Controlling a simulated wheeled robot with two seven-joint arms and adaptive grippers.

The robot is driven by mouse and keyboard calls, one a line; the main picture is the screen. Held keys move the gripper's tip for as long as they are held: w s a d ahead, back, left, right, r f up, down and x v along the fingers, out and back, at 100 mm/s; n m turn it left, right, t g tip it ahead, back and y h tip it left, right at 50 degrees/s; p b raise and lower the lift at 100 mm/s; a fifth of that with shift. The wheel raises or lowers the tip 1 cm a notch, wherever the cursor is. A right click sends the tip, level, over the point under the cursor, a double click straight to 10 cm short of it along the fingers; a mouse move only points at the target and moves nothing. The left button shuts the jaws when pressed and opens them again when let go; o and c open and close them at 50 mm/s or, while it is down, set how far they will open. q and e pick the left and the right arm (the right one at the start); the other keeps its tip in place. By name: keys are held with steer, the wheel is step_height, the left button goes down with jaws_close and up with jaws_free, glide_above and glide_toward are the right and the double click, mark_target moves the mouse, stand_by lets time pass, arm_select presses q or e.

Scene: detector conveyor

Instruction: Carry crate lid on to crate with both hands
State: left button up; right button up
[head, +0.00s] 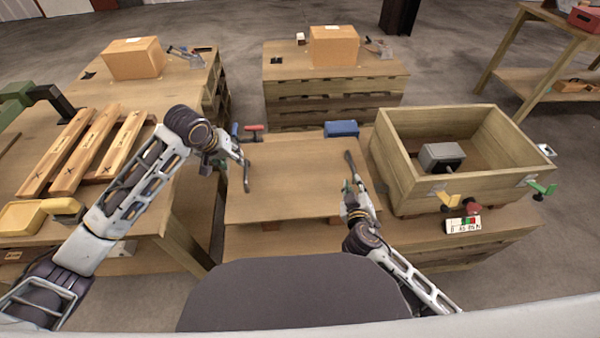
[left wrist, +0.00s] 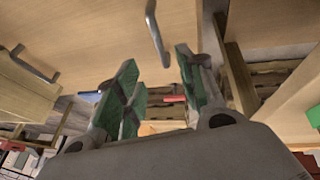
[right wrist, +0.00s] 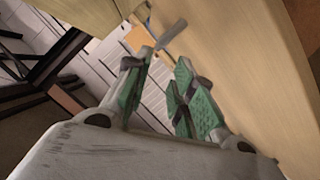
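The crate lid (head: 300,175) is a flat wooden board lying on a pallet table, with a dark metal handle near each side. My left gripper (head: 236,155) is beside the left handle (head: 246,172). In the left wrist view its green-padded fingers (left wrist: 158,62) are apart, with that handle (left wrist: 157,36) just beyond the tips. My right gripper (head: 349,188) is at the near end of the right handle (head: 352,168). In the right wrist view its fingers (right wrist: 165,58) are apart, with a grey handle part (right wrist: 171,36) near the tips. The open wooden crate (head: 400,190) stands to the right.
A grey device (head: 441,156) sits inside the crate. Yellow (head: 449,201) and green (head: 541,187) clamps stick out from the crate's sides. A blue box (head: 341,128) lies behind the lid. A left table holds wooden slats (head: 90,150) and a yellow tool. Cardboard boxes stand behind.

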mark_target(245, 169)
arm_select(q)
steer(key=shift+s, duration=0.1)
steer(key=shift+f, duration=0.15)
arm_select(e)
steer(key=shift+w, duration=0.1)
